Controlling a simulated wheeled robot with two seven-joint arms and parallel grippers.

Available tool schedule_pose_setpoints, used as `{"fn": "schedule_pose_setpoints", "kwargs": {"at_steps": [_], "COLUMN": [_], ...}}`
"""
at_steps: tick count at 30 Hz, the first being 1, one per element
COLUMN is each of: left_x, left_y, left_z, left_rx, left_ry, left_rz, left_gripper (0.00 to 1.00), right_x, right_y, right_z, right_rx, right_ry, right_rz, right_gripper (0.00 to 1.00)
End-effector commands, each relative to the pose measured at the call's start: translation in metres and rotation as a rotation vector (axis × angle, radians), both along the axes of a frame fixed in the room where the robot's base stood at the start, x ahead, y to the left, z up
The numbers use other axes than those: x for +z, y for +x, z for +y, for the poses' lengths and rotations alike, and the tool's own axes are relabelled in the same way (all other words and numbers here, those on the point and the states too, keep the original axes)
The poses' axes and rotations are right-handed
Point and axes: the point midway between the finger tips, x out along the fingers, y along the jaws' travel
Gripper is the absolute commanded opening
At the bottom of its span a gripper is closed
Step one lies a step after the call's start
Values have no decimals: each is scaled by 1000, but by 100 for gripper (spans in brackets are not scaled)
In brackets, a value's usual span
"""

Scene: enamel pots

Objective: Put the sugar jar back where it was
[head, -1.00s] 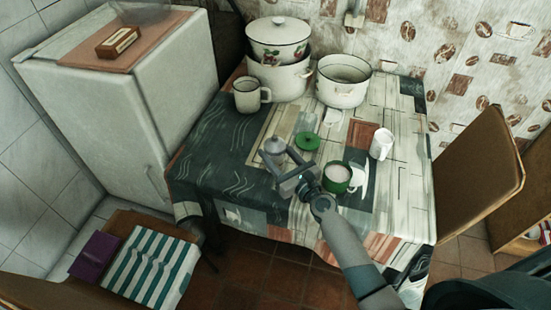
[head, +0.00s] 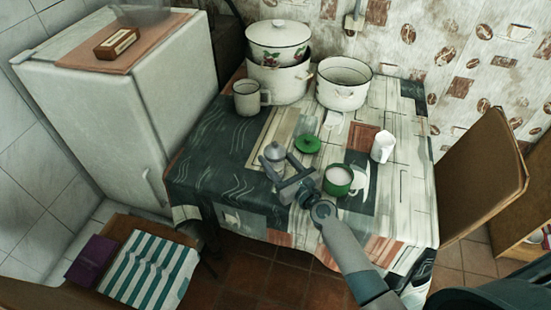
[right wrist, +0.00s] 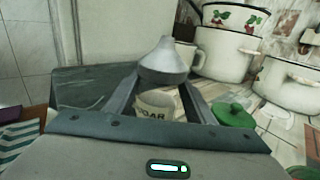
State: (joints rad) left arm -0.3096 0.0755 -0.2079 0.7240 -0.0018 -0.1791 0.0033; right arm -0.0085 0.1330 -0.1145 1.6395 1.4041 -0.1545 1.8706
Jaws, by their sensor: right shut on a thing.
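The sugar jar (head: 274,153) has a grey pointed lid and a pale body. It is upright at the left front part of the table, between the fingers of my right gripper (head: 279,167). In the right wrist view the jar (right wrist: 156,104) shows part of a dark label reading, and the fingers are shut on its sides. Its base is hidden by my gripper, so I cannot tell whether it touches the table. My left gripper is not in view.
A green lid (head: 307,145) lies just right of the jar. A green cup (head: 338,181) is beside my right wrist, and a white pitcher (head: 382,147) stands farther right. A mug (head: 247,98) and white pots (head: 343,88) stand behind. The cloth left of the jar is clear.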

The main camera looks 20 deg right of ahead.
Motion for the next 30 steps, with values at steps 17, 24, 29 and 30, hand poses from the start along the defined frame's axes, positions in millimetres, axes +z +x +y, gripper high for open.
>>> {"fn": "schedule_pose_setpoints", "kwargs": {"at_steps": [17, 24, 29, 30], "left_x": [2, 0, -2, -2], "left_y": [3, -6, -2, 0], "left_z": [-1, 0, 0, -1], "left_rx": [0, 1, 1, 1], "left_ry": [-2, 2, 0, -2], "left_rz": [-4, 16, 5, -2], "left_gripper": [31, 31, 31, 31], "right_x": [2, 1, 0, 0], "right_y": [0, -21, -47, -54], "right_z": [0, -6, -13, -15], "right_rx": [0, 0, 0, 0], "right_ry": [0, 1, -1, -1], "right_rz": [0, 1, 2, 2], "right_gripper": [68, 68, 68, 68]}}
